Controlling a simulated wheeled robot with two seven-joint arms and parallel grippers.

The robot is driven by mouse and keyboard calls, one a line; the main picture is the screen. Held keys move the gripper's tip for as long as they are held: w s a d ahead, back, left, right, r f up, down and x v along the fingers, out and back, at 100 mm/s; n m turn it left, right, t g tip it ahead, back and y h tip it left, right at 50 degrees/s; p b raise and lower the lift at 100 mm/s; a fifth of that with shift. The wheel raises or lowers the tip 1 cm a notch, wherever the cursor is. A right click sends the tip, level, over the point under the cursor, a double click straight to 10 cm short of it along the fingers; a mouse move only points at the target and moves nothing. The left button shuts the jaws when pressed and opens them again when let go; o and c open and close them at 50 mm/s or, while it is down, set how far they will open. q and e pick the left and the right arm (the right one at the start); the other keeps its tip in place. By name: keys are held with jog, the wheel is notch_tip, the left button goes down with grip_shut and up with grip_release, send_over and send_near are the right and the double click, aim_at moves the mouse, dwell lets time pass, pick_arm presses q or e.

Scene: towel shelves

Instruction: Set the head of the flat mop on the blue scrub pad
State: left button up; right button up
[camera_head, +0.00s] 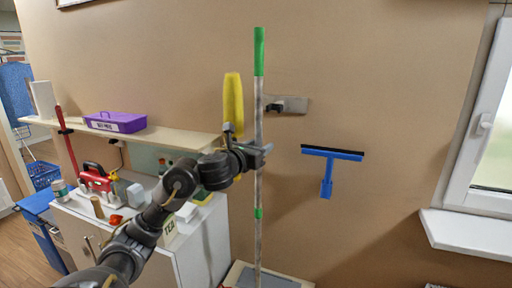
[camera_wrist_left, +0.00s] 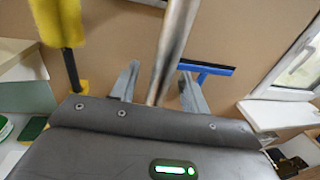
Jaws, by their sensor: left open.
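The flat mop's pole (camera_head: 259,190) stands nearly upright, grey with a green top grip and a green band lower down. My left gripper (camera_head: 262,150) is at the pole's mid-height. In the left wrist view the pole (camera_wrist_left: 172,50) passes between the two fingers of the left gripper (camera_wrist_left: 159,85), which are open with gaps beside it. The mop's head is not seen; the pole's lower end runs down towards the bottom edge of the head view. I cannot make out the blue scrub pad. My right gripper is out of view.
A wall holder (camera_head: 287,104) is just right of the pole. A blue squeegee (camera_head: 330,166) hangs further right, and a yellow duster (camera_head: 233,100) is close left of the pole. A shelf with a purple box (camera_head: 115,122) and a white cabinet (camera_head: 205,250) are left. A pale-topped box (camera_head: 240,271) is below.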

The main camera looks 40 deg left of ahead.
pick_arm(q)
jog(key=s+d+p, duration=0.1)
jog(key=s+p, duration=0.3)
jog(key=s, duration=0.6)
jog(key=shift+s+d+r, duration=0.2)
jog(key=shift+s+d, duration=0.1)
jog(key=shift+s, duration=0.1)
